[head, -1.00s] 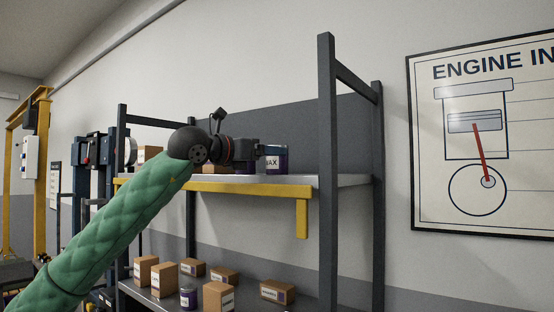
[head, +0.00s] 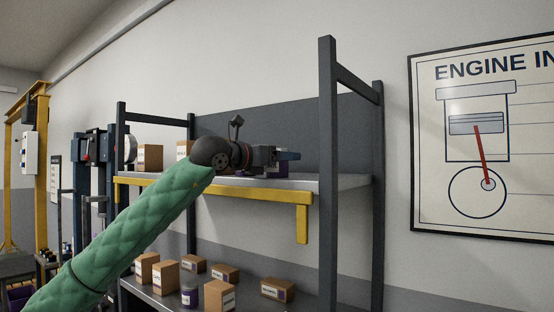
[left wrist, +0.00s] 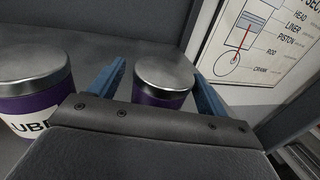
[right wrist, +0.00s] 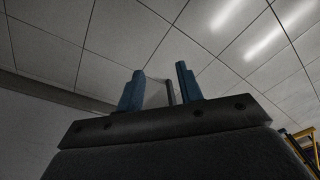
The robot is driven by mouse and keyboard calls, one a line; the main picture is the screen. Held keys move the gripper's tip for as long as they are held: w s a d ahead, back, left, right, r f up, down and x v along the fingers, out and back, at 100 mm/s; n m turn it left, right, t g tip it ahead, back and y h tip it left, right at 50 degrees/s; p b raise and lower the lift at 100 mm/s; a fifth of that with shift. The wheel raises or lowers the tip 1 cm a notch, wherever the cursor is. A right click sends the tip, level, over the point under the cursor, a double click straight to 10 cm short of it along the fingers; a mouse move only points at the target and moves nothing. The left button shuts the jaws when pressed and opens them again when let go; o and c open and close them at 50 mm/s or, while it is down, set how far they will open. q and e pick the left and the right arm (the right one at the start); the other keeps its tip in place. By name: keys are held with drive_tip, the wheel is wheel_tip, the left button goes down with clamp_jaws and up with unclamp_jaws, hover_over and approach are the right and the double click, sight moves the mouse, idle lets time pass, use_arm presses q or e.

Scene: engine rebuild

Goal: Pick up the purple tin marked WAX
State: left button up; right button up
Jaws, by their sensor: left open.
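The purple tin with a silver lid (left wrist: 165,85) stands upright on the upper shelf, between the blue fingers of my left gripper (left wrist: 160,72) in the left wrist view. Its label is not visible there. In the head view my left gripper (head: 286,156) mostly hides the tin, leaving a bit of purple (head: 282,168). The left fingers are open, one on each side of the tin; I cannot tell whether either touches it. My right gripper (right wrist: 160,88) is open and empty, pointing up toward the ceiling.
A second purple tin (left wrist: 38,88), its label reading "UBE" in part, stands just left of the gripper. The upper shelf has a yellow front rail (head: 240,194) and a dark upright post (head: 328,170) to the right. Cardboard boxes (head: 220,295) fill part of the lower shelf.

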use_arm(q)
drive_tip(key=shift+w+d, duration=0.45)
drive_tip(key=shift+d, duration=0.1)
use_arm(e)
drive_tip(key=f, duration=0.1)
drive_tip(key=s+f, duration=0.1)
drive_tip(key=shift+d+f, duration=0.3)
drive_tip(key=shift+f, duration=0.05)
use_arm(q)
drive_tip(key=c, duration=1)
drive_tip(key=shift+c, duration=1.2)
